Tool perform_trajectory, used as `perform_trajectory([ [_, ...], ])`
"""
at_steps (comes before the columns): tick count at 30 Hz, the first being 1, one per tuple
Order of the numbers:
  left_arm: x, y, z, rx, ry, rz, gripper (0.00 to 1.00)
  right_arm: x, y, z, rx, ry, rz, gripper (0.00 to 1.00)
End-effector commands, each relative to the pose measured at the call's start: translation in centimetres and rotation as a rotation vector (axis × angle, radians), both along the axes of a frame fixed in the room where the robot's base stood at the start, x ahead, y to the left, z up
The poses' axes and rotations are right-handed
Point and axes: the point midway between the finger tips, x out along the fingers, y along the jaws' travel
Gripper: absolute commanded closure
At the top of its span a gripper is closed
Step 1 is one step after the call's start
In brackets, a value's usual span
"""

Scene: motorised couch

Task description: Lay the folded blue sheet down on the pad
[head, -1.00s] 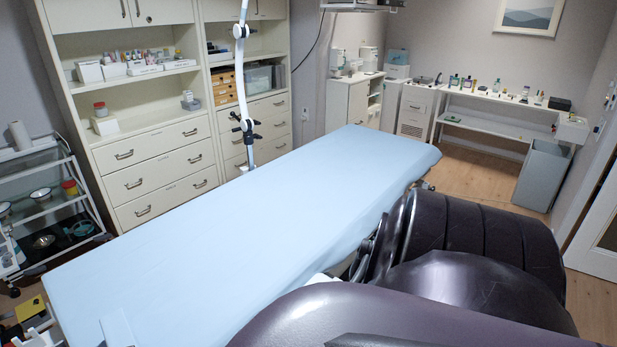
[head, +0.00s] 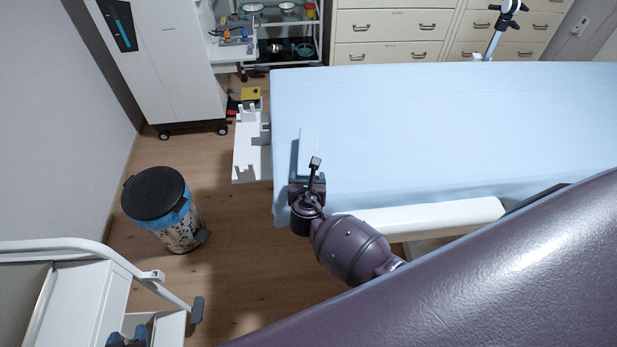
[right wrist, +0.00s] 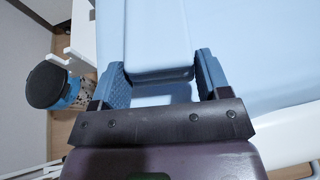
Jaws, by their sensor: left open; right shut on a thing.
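The light blue sheet (head: 430,120) lies over the long couch top and drapes at its edges. Any pad beneath it is hidden. A narrow paler folded piece (head: 309,140) shows near the left end, just beyond my right gripper (head: 308,180). In the right wrist view, my right gripper (right wrist: 165,80) has its two blue fingers on either side of light blue folded cloth (right wrist: 160,45) and is shut on it. The gripper is at the couch's left end, close to the surface. I cannot tell whether the held cloth touches it.
A white slotted rack (head: 252,150) stands against the couch's left end. A black-lidded bin (head: 155,193) stands on the floor left of it. A white cart (head: 90,295) is at the lower left. Open floor lies between bin and couch.

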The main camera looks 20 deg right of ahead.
Motion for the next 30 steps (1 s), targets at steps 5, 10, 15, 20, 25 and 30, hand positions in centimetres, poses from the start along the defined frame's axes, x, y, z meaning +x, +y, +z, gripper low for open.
perform_trajectory([
  [5, 0.1, 0.0, -0.5, 0.001, -0.002, -0.001, 0.57, 0.1, 0.0, -0.7, -0.002, -0.003, 0.001, 0.60],
  [10, 0.2, 0.0, -1.0, 0.000, -0.002, -0.002, 0.57, 0.0, 0.1, -1.4, -0.002, -0.003, 0.001, 0.60],
  [15, 0.3, 0.0, -1.2, 0.001, -0.005, -0.002, 0.57, 0.0, 0.1, -2.0, -0.002, -0.003, 0.001, 0.60],
  [20, 0.5, 0.0, -1.1, 0.002, -0.007, -0.003, 0.57, 0.0, 0.1, -2.1, -0.002, -0.003, 0.001, 0.60],
  [25, 0.5, 0.0, -1.1, 0.001, -0.009, -0.004, 0.57, 0.0, 0.1, -2.1, -0.002, -0.003, 0.001, 0.60],
  [30, 0.5, 0.0, -1.1, 0.001, -0.009, -0.004, 0.57, 0.0, 0.1, -2.1, -0.002, -0.003, 0.001, 0.13],
])
